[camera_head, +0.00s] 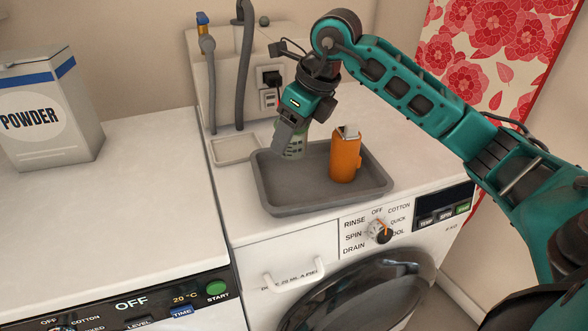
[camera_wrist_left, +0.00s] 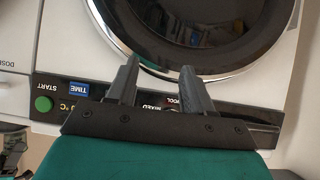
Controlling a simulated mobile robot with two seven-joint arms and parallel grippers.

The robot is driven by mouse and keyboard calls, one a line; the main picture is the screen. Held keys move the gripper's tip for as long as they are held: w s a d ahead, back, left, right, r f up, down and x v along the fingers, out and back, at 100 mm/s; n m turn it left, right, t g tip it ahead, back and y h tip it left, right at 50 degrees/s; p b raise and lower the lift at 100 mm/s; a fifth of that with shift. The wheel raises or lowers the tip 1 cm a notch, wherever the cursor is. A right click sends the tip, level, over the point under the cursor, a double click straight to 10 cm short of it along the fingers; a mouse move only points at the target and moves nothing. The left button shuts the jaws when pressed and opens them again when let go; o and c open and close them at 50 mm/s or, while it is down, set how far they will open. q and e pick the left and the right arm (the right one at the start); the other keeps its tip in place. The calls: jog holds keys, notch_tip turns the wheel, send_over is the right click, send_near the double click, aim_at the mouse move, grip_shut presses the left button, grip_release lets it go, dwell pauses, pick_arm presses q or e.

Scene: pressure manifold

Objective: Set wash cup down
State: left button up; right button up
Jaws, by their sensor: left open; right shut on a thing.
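The wash cup (camera_head: 295,148), pale green and seen only in part, is between the fingers of my right gripper (camera_head: 289,139). It is at the back left of a grey tray (camera_head: 278,208) on the right washing machine. The gripper covers much of the cup, and I cannot tell whether its base touches the tray. My right gripper points down and is shut on the cup. My left gripper (camera_wrist_left: 159,78) shows only in the left wrist view, open and empty, before a washing machine's front with a round dark door.
An orange container (camera_head: 345,158) with a pale top stands in the tray, right of the cup. Behind are a shallow pale dish (camera_head: 236,150), hoses (camera_head: 211,85) and a socket panel (camera_head: 270,88). A powder box (camera_head: 48,112) stands on the left machine, whose top is otherwise clear.

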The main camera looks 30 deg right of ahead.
aim_at(292, 147)
notch_tip(292, 147, down, 3)
jog(key=shift+f, duration=0.2)
notch_tip(292, 147, down, 4)
jog(key=shift+b, duration=0.5)
jog(key=shift+f, duration=0.15)
pick_arm(q)
jog(key=shift+w+d, duration=0.25)
jog(key=shift+w, duration=0.05)
pick_arm(e)
jog(key=o, duration=1)
jog(key=shift+f, duration=0.1)
pick_arm(q)
jog(key=shift+f, duration=0.1)
